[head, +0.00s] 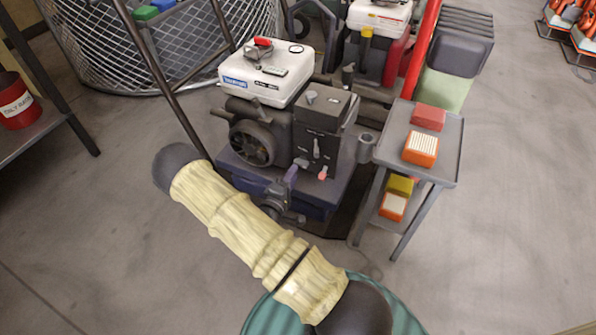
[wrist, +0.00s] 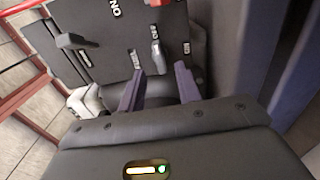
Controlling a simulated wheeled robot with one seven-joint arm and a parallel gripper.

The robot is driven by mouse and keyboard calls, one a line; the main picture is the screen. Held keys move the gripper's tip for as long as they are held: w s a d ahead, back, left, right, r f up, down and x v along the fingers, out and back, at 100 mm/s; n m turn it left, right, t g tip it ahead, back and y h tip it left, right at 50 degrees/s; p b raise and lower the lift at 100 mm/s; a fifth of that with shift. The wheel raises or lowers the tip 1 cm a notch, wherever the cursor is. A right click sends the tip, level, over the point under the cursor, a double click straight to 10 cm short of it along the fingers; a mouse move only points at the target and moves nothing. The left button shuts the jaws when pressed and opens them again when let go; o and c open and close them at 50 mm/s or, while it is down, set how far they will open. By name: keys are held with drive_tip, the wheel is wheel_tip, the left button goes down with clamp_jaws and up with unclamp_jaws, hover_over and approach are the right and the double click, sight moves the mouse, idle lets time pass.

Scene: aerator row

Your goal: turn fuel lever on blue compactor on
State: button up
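The blue compactor (head: 238,170) stands at the centre of the head view, with a dark engine under a white tank (head: 262,78). Its black control panel carries a grey lever (head: 316,148) and a red-tipped lever (head: 323,173). In the wrist view the panel (wrist: 112,55) fills the upper left, with a light grey lever (wrist: 156,54) in a slot and a red tip (wrist: 157,3) at the top edge. My gripper (head: 290,178) is low in front of the panel. Its purple fingers (wrist: 158,71) are apart and empty, with the grey lever beyond the gap.
A grey side table (head: 452,150) with red and orange boxes stands close on the right. A wire-mesh enclosure (head: 110,60) is behind left, and a shelf with a red can (head: 18,105) is at far left. The floor in front is clear.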

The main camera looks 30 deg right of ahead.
sight(299, 165)
drive_tip(key=b+x, duration=0.1)
drive_tip(key=x, duration=0.4)
drive_tip(key=shift+b, duration=0.35)
drive_tip(key=shift+c, duration=0.4)
drive_tip(key=c, duration=0.6)
drive_tip(key=shift+c, duration=0.2)
